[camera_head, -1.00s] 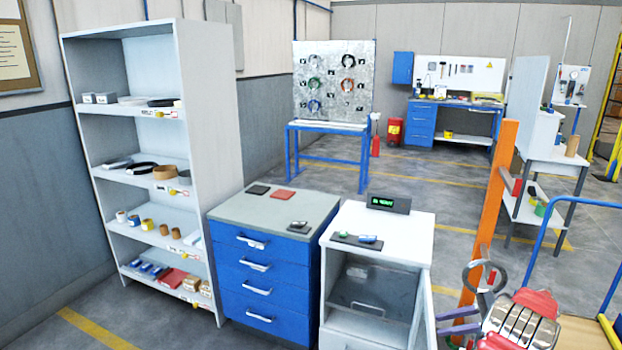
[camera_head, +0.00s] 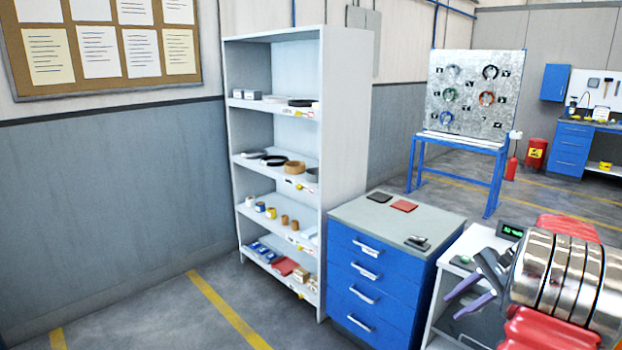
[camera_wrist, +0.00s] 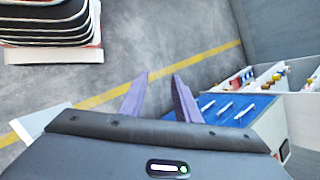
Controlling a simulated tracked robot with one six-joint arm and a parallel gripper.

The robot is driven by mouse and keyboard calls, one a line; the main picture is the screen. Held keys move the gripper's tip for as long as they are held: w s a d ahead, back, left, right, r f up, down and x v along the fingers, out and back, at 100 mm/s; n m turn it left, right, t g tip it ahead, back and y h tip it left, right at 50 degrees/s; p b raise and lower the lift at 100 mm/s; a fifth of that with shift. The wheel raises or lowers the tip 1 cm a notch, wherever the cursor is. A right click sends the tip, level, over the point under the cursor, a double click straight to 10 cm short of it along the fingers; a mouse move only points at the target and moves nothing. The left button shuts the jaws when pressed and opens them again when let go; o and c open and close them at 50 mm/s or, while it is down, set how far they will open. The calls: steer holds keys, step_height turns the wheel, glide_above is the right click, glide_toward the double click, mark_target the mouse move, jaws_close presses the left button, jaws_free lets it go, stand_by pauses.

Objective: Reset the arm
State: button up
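My gripper (camera_head: 451,304) shows at the lower right in the head view, in front of the white cabinet. Its purple fingers also show in the wrist view (camera_wrist: 161,76). There they stand apart with nothing between them, so the gripper is open and empty. Past the fingers are the floor and a yellow line. My arm fills the lower right of the head view and hides much of the white cabinet (camera_head: 452,268).
A shelf (camera_head: 345,150) with small goods stands left of a blue drawer cabinet (camera_head: 375,275). A pegboard stand (camera_head: 474,95) with coils is behind. A pinboard (camera_head: 105,45) hangs on the left wall. The floor at lower left (camera_head: 160,325) is clear.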

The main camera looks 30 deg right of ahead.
steer(key=w+a+r+n+g+h, duration=0.1)
steer(key=a+r+n, duration=0.2)
steer(key=a, duration=0.6)
steer(key=w+a+r+n+g+h, duration=0.1)
steer(key=w+a+r+n, duration=0.15)
steer(key=a, duration=0.65)
steer(key=w+a+r+n+h, duration=0.1)
steer(key=a+r+n, duration=0.25)
steer(key=a, duration=0.55)
steer(key=s+a+n+t+h, duration=0.1)
steer(key=s+a+n, duration=0.4)
steer(key=a, duration=0.4)
steer(key=s+a+f+n+t+h, duration=0.1)
steer(key=s+a+n, duration=0.4)
steer(key=a, duration=0.5)
steer(key=shift+s+a+t, duration=0.2)
steer(key=shift+s+t, duration=0.1)
steer(key=shift+s, duration=0.75)
steer(key=shift+a, duration=0.1)
